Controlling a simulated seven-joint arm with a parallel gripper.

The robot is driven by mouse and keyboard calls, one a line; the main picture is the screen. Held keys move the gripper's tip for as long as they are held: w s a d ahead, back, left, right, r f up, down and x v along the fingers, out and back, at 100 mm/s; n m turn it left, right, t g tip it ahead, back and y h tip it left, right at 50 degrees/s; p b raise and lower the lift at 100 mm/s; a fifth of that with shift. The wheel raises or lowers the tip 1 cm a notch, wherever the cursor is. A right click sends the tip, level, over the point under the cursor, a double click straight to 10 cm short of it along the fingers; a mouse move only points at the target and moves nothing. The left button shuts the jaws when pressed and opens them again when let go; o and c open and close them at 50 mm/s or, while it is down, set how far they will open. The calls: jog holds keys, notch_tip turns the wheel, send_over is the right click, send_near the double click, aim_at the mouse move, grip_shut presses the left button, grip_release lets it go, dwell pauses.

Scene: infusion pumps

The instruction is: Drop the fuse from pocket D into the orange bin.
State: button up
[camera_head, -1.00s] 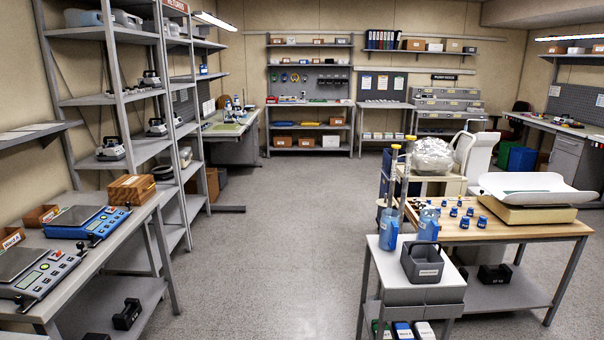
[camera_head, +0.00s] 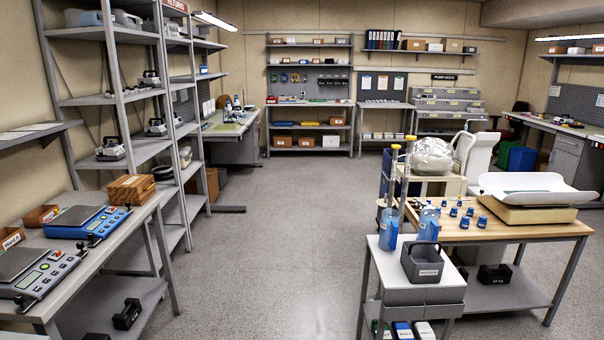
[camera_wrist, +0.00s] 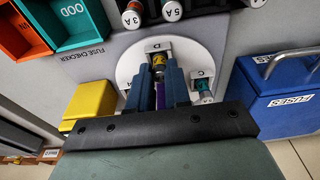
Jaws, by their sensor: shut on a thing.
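In the wrist view, my gripper (camera_wrist: 160,76) is at pocket D of the round white disc (camera_wrist: 126,72) marked FUSE CHECKER. Its blue fingers are shut on a fuse (camera_wrist: 159,61) with a yellow and dark end, which shows just beyond the fingertips at the D label. I cannot tell whether the fuse is still seated in the pocket; the fingers hide much of it. A purple strip shows between the fingers. The orange bin (camera_wrist: 18,33) stands at the upper left, cut by the frame edge. The head view does not show my gripper, the checker or this bin.
A teal bin (camera_wrist: 82,38) lettered OOD adjoins the orange one. Pocket C (camera_wrist: 202,85) holds another fuse close right of my fingers. Capped fuses marked 3A and 5A (camera_wrist: 172,10) stand behind. A yellow block (camera_wrist: 90,103) is left; a blue FUSES box (camera_wrist: 275,102) is right.

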jog(key=shift+r, duration=0.1)
grip_shut()
jog(key=shift+r, duration=3.4)
jog(key=w+d+r, duration=0.1)
jog(key=w+d, duration=0.1)
jog(key=w, duration=0.4)
jog(key=w+d+r+m, duration=0.1)
jog(key=w, duration=0.4)
jog(key=shift+w+d+r, duration=0.25)
jog(key=shift+w+d, duration=0.15)
grip_release()
jog(key=w+d+r, duration=0.1)
jog(key=w+d, duration=0.2)
jog(key=w, duration=0.1)
jog(key=shift+w+d+r+m, duration=0.3)
jog(key=shift+w+r+m, duration=0.05)
jog(key=shift+m, duration=0.05)
jog(key=shift+s+d+r, duration=0.15)
jog(key=shift+s+d, duration=0.15)
jog(key=shift+d, duration=0.3)
grip_shut()
grip_release()
jog(key=shift+s+d+f+n, duration=0.1)
jog(key=shift+d+f+n, duration=0.1)
jog(key=shift+n, duration=0.7)
jog(key=shift+f, duration=2.9)
